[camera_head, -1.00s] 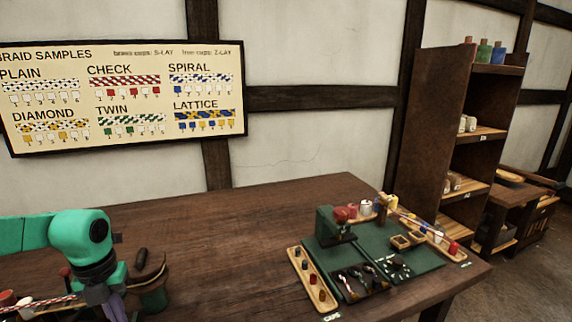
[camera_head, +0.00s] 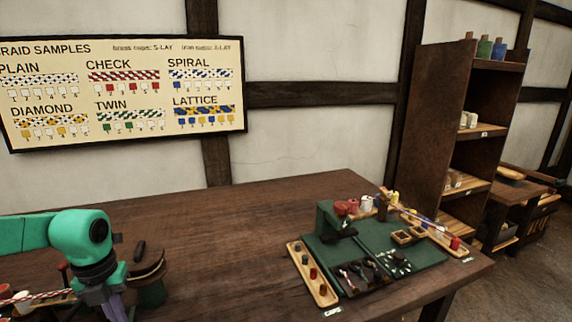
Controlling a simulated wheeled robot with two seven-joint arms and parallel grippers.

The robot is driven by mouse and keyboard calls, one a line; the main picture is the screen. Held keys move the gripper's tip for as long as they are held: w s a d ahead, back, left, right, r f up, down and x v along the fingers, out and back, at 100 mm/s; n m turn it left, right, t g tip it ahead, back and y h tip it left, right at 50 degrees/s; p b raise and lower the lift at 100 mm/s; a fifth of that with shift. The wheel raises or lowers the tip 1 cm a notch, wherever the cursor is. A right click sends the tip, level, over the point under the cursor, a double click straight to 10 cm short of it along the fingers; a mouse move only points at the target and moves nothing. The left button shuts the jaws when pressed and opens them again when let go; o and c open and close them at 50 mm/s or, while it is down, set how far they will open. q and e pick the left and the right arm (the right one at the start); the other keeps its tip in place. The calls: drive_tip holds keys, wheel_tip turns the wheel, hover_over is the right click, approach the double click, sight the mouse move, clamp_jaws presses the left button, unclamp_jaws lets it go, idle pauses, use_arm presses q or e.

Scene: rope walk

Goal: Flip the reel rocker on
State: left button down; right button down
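My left arm comes in from the left. Its gripper (camera_head: 112,308) points down over the left part of the table, and its tips are cut off by the bottom edge, so I cannot tell whether it is open. Just right of it stands a round dark-topped device with a green body (camera_head: 150,292) and a black handle, partly hidden by the gripper. It may be the reel; I cannot make out a rocker switch on it or whether the gripper touches it. My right gripper is not in view.
A green work mat (camera_head: 368,250) with a green stand, small trays and tools lies on the right of the table. A wooden peg tray (camera_head: 313,275) lies along its left side. The table's middle (camera_head: 220,240) is clear. A shelf (camera_head: 432,130) stands behind right.

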use_arm(q)
wheel_tip(320, 180, up, 8)
drive_tip(key=p, duration=0.4)
drive_tip(key=shift+p, duration=0.3)
